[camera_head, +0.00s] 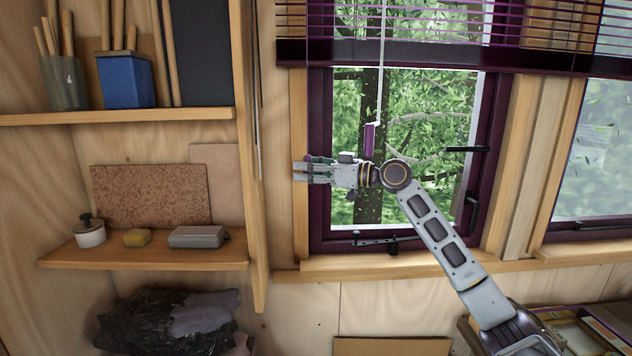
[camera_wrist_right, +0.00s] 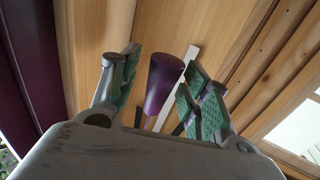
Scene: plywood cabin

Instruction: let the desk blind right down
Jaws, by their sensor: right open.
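The desk blind (camera_head: 420,52), with dark purple slats, is bunched at the top of the middle window, leaving most of the glass below it uncovered. A white cord (camera_head: 381,70) hangs from it to a purple pull (camera_head: 370,138). My right gripper (camera_head: 302,171) is open, pointing left in front of the window's left frame. In the head view the pull hangs just above the gripper's wrist end. In the right wrist view the purple pull (camera_wrist_right: 164,82) shows between the open fingers; I cannot tell how deep it sits. My left gripper is out of view.
Shelves at left hold a blue pot (camera_head: 126,80), a corkboard (camera_head: 150,195), a yellow block (camera_head: 137,238) and a grey box (camera_head: 196,237). Window latches (camera_head: 467,149) project right of my right arm. A wooden sill (camera_head: 330,264) runs below. A framed box (camera_head: 580,330) lies at lower right.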

